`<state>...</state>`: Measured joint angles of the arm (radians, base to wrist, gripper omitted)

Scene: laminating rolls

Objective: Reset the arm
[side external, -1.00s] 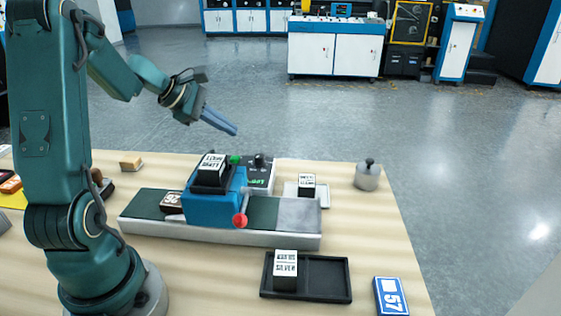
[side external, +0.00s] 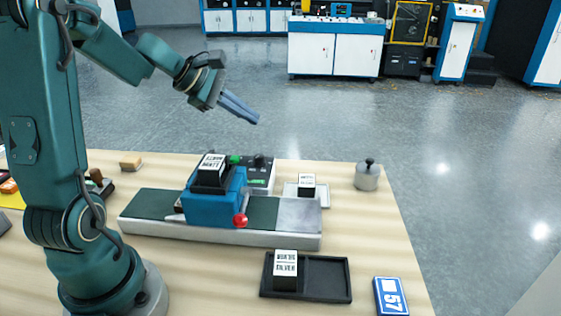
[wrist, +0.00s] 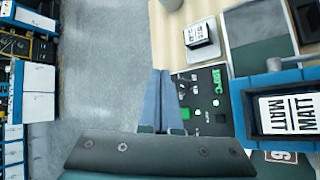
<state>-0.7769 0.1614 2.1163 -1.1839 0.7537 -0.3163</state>
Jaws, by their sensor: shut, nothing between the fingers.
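My gripper (side external: 252,116) hangs in the air above and behind the bench, beyond the blue laminating machine (side external: 215,212). Its two blue-grey fingers are together with nothing between them. In the wrist view the closed fingers (wrist: 161,76) point up the picture beside the control panel (wrist: 205,100) with green displays. The blue machine straddles a long bed and carries a block labelled MATT (side external: 211,169) on top. The same block shows in the wrist view (wrist: 287,113).
A black tray (side external: 325,280) holds a silver-labelled block (side external: 285,264) in its left part. A white-topped block (side external: 307,183) sits on a small pale tray behind the bed. A metal weight (side external: 367,174) and a blue card marked 57 (side external: 390,296) stand right. Air around my gripper is clear.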

